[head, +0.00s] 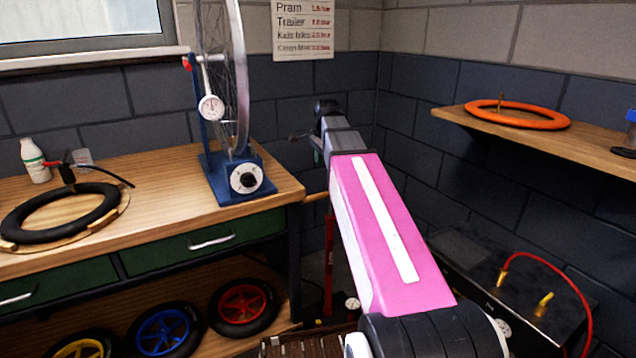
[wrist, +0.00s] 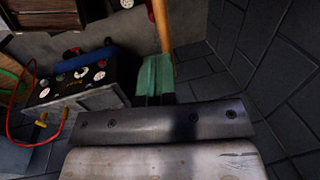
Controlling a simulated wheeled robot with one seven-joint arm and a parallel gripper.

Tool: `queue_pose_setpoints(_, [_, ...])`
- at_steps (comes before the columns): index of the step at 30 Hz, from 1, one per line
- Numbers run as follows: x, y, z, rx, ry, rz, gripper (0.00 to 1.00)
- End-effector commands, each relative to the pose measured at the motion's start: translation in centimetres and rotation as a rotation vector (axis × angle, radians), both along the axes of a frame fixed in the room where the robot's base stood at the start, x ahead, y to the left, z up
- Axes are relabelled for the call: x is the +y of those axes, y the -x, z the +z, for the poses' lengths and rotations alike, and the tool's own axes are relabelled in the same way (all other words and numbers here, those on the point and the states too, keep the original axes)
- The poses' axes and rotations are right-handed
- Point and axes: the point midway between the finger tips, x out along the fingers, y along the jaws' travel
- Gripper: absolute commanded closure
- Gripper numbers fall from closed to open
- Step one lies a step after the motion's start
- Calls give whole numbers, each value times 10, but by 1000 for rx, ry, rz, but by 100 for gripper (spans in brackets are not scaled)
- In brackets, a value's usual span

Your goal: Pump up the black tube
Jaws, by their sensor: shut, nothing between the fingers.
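The black tube (head: 106,206) lies on a round wooden board on the bench at left. A black chuck (head: 67,173) with a red lever stands at its far rim, and a short black hose runs right from it; whether it sits on the valve I cannot tell. A red floor pump (head: 329,265) with a wooden handle (head: 314,197) and a white gauge (head: 352,304) stands right of the bench, partly behind my arm. In the wrist view my gripper (wrist: 154,70) has its green fingers shut, overlapping the near end of the wooden handle (wrist: 162,30); contact is unclear.
A blue truing stand (head: 236,180) with a wheel stands at the bench's right end. Small wheels sit on the lower shelf. An orange tube (head: 515,115) lies on the right wall shelf (head: 590,147). A dark box (head: 520,300) with a red cable stands low right.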

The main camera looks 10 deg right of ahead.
Motion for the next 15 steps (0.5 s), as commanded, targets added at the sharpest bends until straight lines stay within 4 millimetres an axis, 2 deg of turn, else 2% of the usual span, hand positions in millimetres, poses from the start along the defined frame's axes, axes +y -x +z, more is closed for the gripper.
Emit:
queue_pose_setpoints(5, [1, -3, -15, 2, 2, 0, 100])
queue_pose_setpoints(15, [4, -13, -65, 2, 0, 0, 100])
